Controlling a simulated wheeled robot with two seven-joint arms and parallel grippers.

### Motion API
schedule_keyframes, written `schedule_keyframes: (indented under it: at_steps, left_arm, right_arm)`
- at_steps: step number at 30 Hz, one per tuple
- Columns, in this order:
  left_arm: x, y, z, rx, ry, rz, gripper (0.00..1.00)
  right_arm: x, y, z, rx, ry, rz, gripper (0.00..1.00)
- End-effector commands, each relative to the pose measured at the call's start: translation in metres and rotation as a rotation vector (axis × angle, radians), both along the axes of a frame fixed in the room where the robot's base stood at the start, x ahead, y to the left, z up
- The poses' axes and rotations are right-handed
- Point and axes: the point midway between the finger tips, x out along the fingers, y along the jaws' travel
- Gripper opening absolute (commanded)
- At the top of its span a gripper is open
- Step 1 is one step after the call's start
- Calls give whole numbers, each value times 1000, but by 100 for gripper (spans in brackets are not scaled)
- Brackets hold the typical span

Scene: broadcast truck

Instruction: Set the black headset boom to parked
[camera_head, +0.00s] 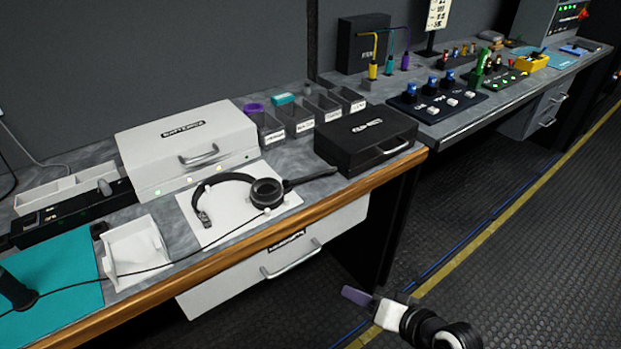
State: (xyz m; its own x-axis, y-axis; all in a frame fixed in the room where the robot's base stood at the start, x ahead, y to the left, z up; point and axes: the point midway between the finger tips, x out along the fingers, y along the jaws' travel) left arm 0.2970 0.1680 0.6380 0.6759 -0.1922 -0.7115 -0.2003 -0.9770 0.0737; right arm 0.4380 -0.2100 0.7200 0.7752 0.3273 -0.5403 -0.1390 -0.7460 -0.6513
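The black headset (227,181) lies on a white sheet on the near worktop, with its band arched to the left of a round ear cup (267,192). Its dark boom (312,178) sticks out from the ear cup to the right and slightly back, ending close to the front of the black case. My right gripper (357,297) is low at the bottom right, over the floor and in front of the bench, well apart from the headset. A purple finger part shows, but its opening cannot be made out. My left gripper is not in view.
A black case (365,138) stands right of the headset, and a white case (187,150) stands behind it. A white tray (136,252) and teal mat (50,285) lie to the left. A wooden front edge (330,204) borders the worktop, above a white drawer (285,260).

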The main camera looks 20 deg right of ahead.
Motion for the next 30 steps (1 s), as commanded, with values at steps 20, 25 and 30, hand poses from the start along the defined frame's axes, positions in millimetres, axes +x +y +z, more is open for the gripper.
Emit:
schedule_keyframes:
  at_steps: [20,25,30]
  left_arm:
    - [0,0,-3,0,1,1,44]
    - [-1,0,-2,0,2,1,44]
    - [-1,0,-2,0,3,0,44]
  right_arm:
    - [149,-17,187,808,-2,-136,14]
    - [176,0,180,807,-2,-136,14]
    - [197,13,174,805,-2,-137,14]
